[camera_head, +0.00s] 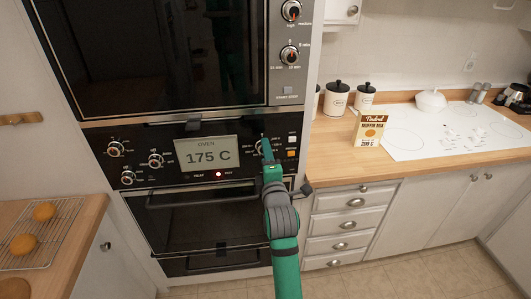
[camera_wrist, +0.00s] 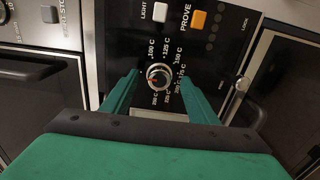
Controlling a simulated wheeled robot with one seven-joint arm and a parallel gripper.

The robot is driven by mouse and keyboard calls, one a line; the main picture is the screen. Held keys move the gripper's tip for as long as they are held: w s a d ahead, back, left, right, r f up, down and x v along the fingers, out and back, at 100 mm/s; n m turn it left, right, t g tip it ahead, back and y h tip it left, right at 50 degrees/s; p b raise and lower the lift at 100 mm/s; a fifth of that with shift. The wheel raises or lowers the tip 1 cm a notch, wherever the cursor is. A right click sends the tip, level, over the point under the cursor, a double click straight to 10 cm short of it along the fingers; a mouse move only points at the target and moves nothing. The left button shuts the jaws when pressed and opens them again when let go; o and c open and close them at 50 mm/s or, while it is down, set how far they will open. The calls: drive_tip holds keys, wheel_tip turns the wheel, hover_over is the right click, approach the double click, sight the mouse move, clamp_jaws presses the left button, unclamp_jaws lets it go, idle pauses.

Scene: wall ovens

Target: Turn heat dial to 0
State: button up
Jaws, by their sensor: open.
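The heat dial (camera_wrist: 159,76) is a round knob with a red pointer, ringed by temperature marks such as 100 C and 125 C. In the wrist view my gripper (camera_wrist: 160,84) is open, with one green finger on each side of the dial. I cannot tell whether the fingers touch it. In the head view my gripper (camera_head: 268,150) is at the right side of the oven's control panel and hides most of the dial. The oven display (camera_head: 208,156) reads 175 C. A red light (camera_head: 218,174) glows below it.
Several other knobs (camera_head: 115,149) sit left of the display. White and orange buttons (camera_head: 291,153) are right of the dial. The oven door handle (camera_head: 205,192) runs below the panel. A counter (camera_head: 330,160) with a mix box (camera_head: 370,128) is at the right.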

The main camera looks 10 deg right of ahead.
drive_tip(key=s, duration=0.9)
drive_tip(key=shift+w+a, duration=0.1)
drive_tip(key=shift+a, duration=0.05)
drive_tip(key=s+a+f+m+g, duration=0.1)
drive_tip(key=s+a+f+m, duration=0.45)
drive_tip(key=s+f, duration=0.45)
drive_tip(key=s+a+f+m, duration=0.5)
drive_tip(key=s+f+m, duration=0.2)
drive_tip(key=s+f, duration=0.3)
drive_tip(key=s+f+m, duration=0.1)
drive_tip(key=s+m, duration=0.1)
drive_tip(key=s, duration=1.1)
drive_tip(key=s+a+f+m+g, duration=0.1)
drive_tip(key=s+m, duration=0.2)
drive_tip(key=s, duration=0.9)
drive_tip(key=shift+s+f+g+y, duration=0.25)
drive_tip(key=shift+s+g+y, duration=0.05)
drive_tip(key=shift+s, duration=0.1)
drive_tip(key=shift+a, duration=0.1)
